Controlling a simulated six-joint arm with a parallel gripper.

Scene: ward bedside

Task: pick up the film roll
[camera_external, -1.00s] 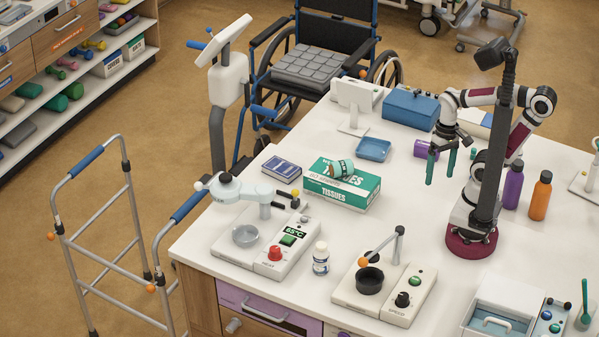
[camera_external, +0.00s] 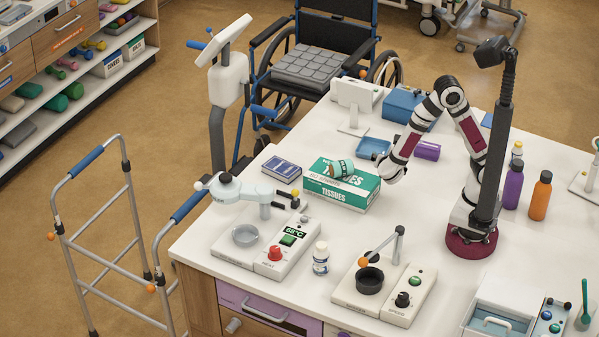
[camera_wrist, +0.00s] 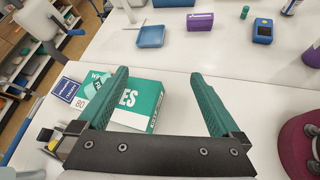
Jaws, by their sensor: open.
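The tissue box also shows in the wrist view (camera_wrist: 146,108), partly behind my left finger. In the external view my wrist is at the right end of the tissue box, and the fingers cannot be made out.
A blue tray (camera_external: 373,148) and a purple container (camera_external: 427,150) lie behind the tissue box. A blue box of cards (camera_external: 281,170) lies to its left. A heater device (camera_external: 262,247), a white bottle (camera_external: 320,258) and a stirrer (camera_external: 385,290) stand in front. Bare tabletop lies between box and base.

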